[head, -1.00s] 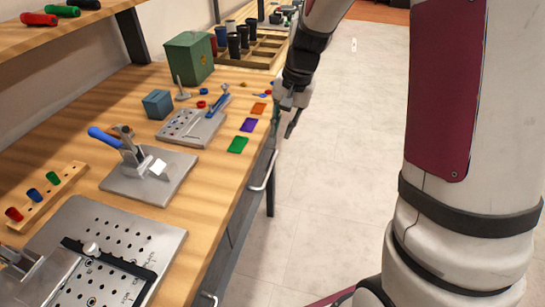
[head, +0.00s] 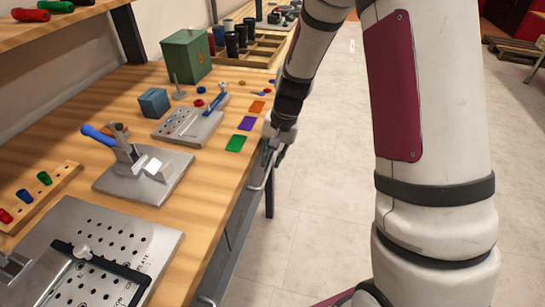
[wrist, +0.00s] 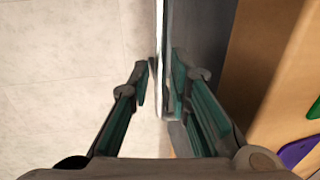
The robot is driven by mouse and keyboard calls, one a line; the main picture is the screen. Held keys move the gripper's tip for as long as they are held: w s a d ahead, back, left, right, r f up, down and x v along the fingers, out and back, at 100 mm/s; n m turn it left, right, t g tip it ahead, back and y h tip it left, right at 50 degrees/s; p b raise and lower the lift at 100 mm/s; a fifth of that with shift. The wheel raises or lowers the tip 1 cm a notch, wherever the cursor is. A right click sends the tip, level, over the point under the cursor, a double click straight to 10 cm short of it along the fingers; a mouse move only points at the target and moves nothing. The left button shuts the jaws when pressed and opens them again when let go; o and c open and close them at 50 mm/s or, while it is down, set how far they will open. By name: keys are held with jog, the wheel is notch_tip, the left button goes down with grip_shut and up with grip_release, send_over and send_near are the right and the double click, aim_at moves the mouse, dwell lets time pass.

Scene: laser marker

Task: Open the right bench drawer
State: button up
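The bench's dark grey drawer front (head: 240,205) carries a pale bar handle (head: 264,178), below the bench's front edge. The drawer looks closed, though my arm covers part of it. My gripper (head: 270,156) is down at this handle. In the wrist view, my gripper (wrist: 160,85) is open, with one finger on each side of the pale handle bar (wrist: 158,45). The right finger is on the side of the grey drawer front (wrist: 195,35). I cannot tell whether either finger touches the bar.
The wooden bench top (head: 215,170) holds a metal fixture with a blue lever (head: 140,165), a perforated plate (head: 150,245) and coloured cards (head: 236,144). A second handle (head: 206,300) shows nearer on the bench front. Open floor (head: 320,200) lies right of the bench.

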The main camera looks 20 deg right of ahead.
grip_shut()
jog(key=s+d, duration=0.9)
jog(key=d, duration=0.3)
jog(key=s+d+b, duration=0.1)
jog(key=s+d, duration=0.8)
jog(key=d, duration=0.4)
jog(key=shift+s+d, duration=0.3)
grip_release()
notch_tip(320, 180, up, 12)
jog(key=s+d, duration=0.1)
jog(key=d, duration=0.1)
jog(key=shift+s, duration=0.15)
jog(key=shift+f, duration=0.1)
